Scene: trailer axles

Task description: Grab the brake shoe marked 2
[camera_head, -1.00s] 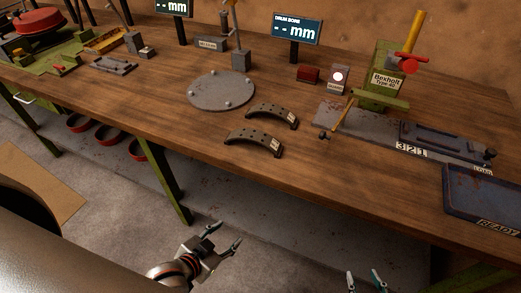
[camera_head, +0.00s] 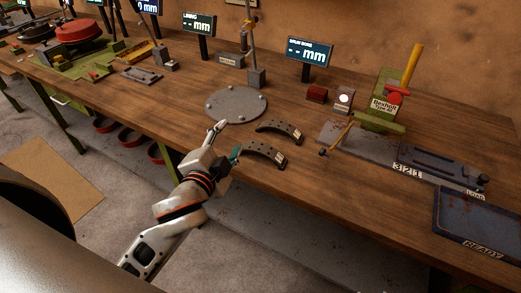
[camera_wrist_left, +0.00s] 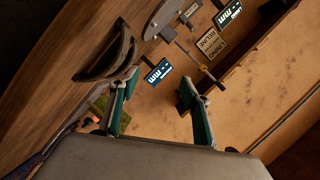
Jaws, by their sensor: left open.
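Two dark, curved brake shoes lie on the wooden bench: a far one (camera_head: 279,130) and a near one (camera_head: 264,153). Each has a pale label near its right end, too small to read, so I cannot tell which is marked 2. My left gripper (camera_head: 228,140) is open and empty, at the left end of the near shoe, its fingers spread above the bench edge. In the left wrist view, its open fingers (camera_wrist_left: 158,84) show with dark curved shoes (camera_wrist_left: 108,62) beside the left finger. Contact cannot be told. My right gripper is not in view.
A round grey plate (camera_head: 236,105) lies just behind the left gripper. A grey fixture with the numbers 3 2 1 (camera_head: 408,168), a green press (camera_head: 380,114) and a blue READY tray (camera_head: 477,224) stand to the right. Bare bench lies in front of the fixture.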

